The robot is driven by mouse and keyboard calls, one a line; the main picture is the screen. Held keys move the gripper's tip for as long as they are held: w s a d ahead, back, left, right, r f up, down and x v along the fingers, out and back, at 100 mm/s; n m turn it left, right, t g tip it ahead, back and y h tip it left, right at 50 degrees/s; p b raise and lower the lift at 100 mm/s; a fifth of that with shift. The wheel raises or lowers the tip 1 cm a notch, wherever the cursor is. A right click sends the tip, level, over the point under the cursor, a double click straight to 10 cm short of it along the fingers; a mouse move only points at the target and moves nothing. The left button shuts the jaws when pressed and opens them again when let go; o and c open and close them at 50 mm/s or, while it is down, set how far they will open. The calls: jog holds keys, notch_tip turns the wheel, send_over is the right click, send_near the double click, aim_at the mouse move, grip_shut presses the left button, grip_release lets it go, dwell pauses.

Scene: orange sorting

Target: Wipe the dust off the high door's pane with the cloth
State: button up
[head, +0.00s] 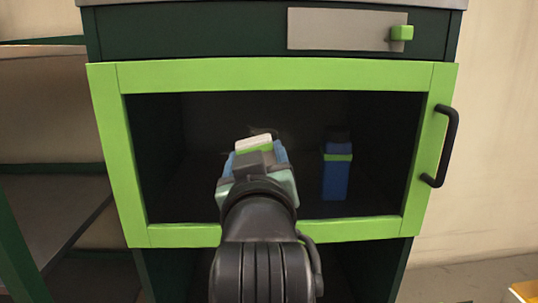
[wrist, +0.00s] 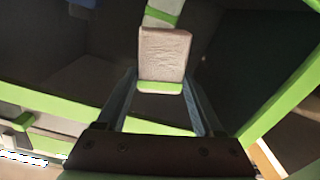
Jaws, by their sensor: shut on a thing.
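The high door (head: 275,77) is shut, with a bright green frame around a dark see-through pane (head: 200,125) and a black handle (head: 447,146) on its right. My gripper (head: 253,162) is in front of the pane, left of its middle. It is shut on the cloth (head: 256,142), a pale pad with a green band. The cloth also shows between my fingers in the wrist view (wrist: 163,55). A faint brownish smudge, perhaps dust, shows just above the cloth; the gripper may hide more. I cannot tell whether the cloth touches the pane.
A blue bottle with a green band (head: 337,175) stands behind the pane, right of my gripper. Open shelves (head: 55,205) stand at the left.

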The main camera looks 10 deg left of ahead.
aim_at(311, 136)
jog(key=shift+s+a+p, duration=0.1)
jog(key=shift+s+a, duration=0.2)
jog(key=shift+a, duration=0.7)
jog(key=shift+s+a+p, duration=0.1)
jog(key=shift+s+a, duration=0.15)
jog(key=shift+a, duration=0.7)
jog(key=shift+s+a+p, duration=0.1)
jog(key=shift+s+a, duration=0.2)
jog(key=shift+a, duration=0.7)
jog(key=shift+r+p, duration=0.95)
jog(key=shift+r, duration=0.1)
jog(key=shift+w+d+f, duration=0.1)
jog(key=shift+w+d, duration=0.55)
jog(key=shift+d, duration=1.7)
jog(key=shift+w+d+r, duration=0.1)
jog(key=shift+w+d, duration=0.6)
jog(key=shift+d, duration=1.7)
jog(key=shift+w+d+f, duration=0.1)
jog(key=shift+w+d, duration=0.55)
jog(key=shift+d, duration=1.7)
jog(key=shift+v, duration=3)
jog(key=shift+s, duration=0.1)
jog(key=v, duration=0.2)
jog(key=shift+s+d, duration=0.1)
jog(key=shift+s, duration=0.3)
